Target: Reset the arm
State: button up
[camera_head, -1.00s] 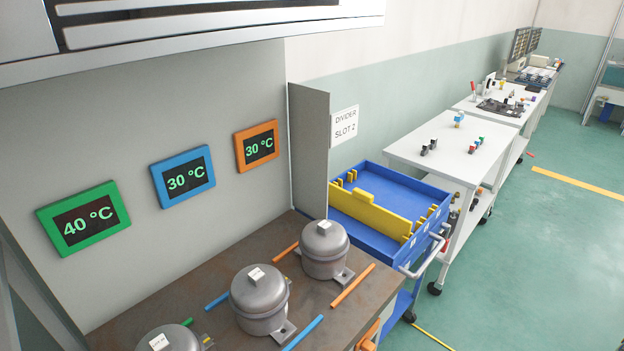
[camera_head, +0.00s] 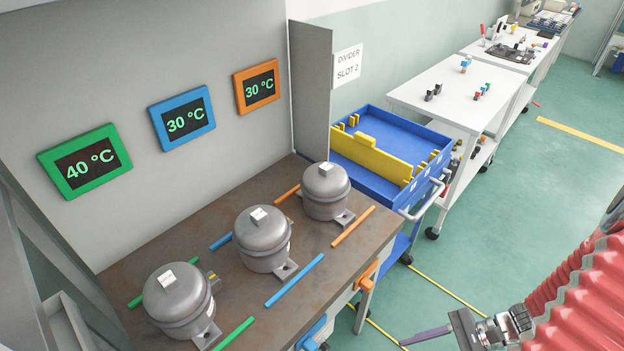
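My arm, in a red ribbed sleeve, enters at the lower right of the head view. My gripper (camera_head: 462,328) is at its metal end, near the bottom edge, over the floor and to the right of the workbench. A thin purple-grey bar sticks out leftward from it; I cannot tell whether this is a finger or a held piece. The fingertips are not clear, so open or shut does not show. The gripper is apart from the three grey compressors (camera_head: 262,240), (camera_head: 326,192), (camera_head: 180,300), which stand upright on the brown bench top (camera_head: 215,290).
Green, blue and orange strips lie beside the compressors. Three temperature displays (camera_head: 182,117) hang on the panel behind. A blue cart (camera_head: 400,135) with a yellow divider (camera_head: 370,153) stands past the bench, then white tables (camera_head: 440,95). Green floor (camera_head: 500,230) is clear at the right.

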jog(key=w+d+r+n+h, duration=0.1)
jog(key=w+r+n+h, duration=0.1)
jog(key=r+n+h, duration=0.45)
jog(key=w+r+n+h, duration=0.3)
jog(key=r+n+h, duration=0.1)
jog(key=r, duration=0.5)
jog(key=a+r+n+t, duration=0.2)
jog(key=a+r, duration=0.3)
jog(key=r, duration=0.2)
jog(key=a+r+n+t+h, duration=0.1)
jog(key=a+r+n+t, duration=0.2)
jog(key=r, duration=0.4)
jog(key=shift+w+a+r+t, duration=0.3)
jog(key=shift+w+a, duration=0.15)
jog(key=shift+a, duration=0.45)
jog(key=shift+f+n, duration=0.1)
jog(key=shift+n, duration=0.15)
dwell(0.7)
